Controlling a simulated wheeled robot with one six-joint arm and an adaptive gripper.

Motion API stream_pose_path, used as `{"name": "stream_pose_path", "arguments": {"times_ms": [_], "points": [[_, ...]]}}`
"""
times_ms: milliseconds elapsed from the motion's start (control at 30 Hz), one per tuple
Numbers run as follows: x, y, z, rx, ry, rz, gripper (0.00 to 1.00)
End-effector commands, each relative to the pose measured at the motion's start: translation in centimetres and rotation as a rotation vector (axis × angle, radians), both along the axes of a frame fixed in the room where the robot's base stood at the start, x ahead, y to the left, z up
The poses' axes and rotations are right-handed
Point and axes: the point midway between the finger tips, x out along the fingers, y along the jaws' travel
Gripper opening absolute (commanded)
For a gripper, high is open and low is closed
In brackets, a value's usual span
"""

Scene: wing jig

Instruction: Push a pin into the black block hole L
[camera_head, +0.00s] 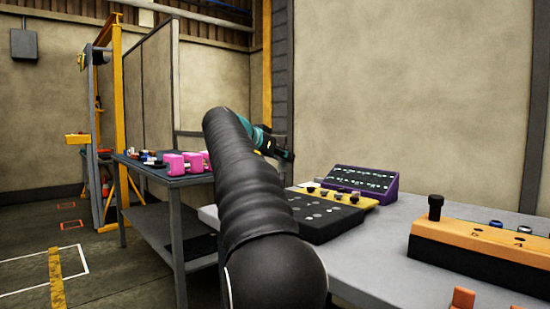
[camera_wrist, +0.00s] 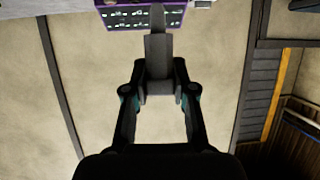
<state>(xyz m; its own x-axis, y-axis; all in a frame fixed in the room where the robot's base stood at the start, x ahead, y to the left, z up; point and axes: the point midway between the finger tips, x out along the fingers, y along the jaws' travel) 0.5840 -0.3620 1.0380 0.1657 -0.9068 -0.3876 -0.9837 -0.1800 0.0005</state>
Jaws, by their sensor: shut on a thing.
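The black block (camera_head: 318,222) lies on the grey table right of my arm, with several round holes and pale marks on its top. Which hole is L cannot be read. My gripper (camera_head: 286,155) is raised above and behind the block, partly hidden by my arm. In the wrist view my gripper (camera_wrist: 160,88) is shut on a dark grey, straight pin-like piece (camera_wrist: 156,48) that points away from the fingers. The piece is clear of the block and touches nothing else visible. The wrist view does not show the black block.
A yellow holder (camera_head: 362,202) with several dark knobs stands behind the black block. Behind it is a purple sloped rack (camera_head: 362,180). An orange-topped block (camera_head: 480,238) with an upright black pin (camera_head: 435,207) is at right. Pink blocks (camera_head: 174,164) stand on another table at left.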

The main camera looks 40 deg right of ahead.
Motion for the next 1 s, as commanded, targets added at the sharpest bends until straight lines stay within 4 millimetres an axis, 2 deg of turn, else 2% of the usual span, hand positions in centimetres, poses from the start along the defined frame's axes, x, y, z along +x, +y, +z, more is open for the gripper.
{"name": "stream_pose_path", "arguments": {"times_ms": [33,133,367,800,1000], "points": [[0.8,0.0,-0.1,-0.004,-0.001,0.022,0.00],[1.5,0.1,-0.2,-0.005,-0.002,0.042,0.00],[1.4,0.0,-1.5,-0.005,-0.002,0.042,0.00],[1.3,-0.1,-5.8,-0.006,-0.002,0.038,0.00],[1.2,-0.2,-6.4,-0.006,-0.003,0.037,0.00]]}}
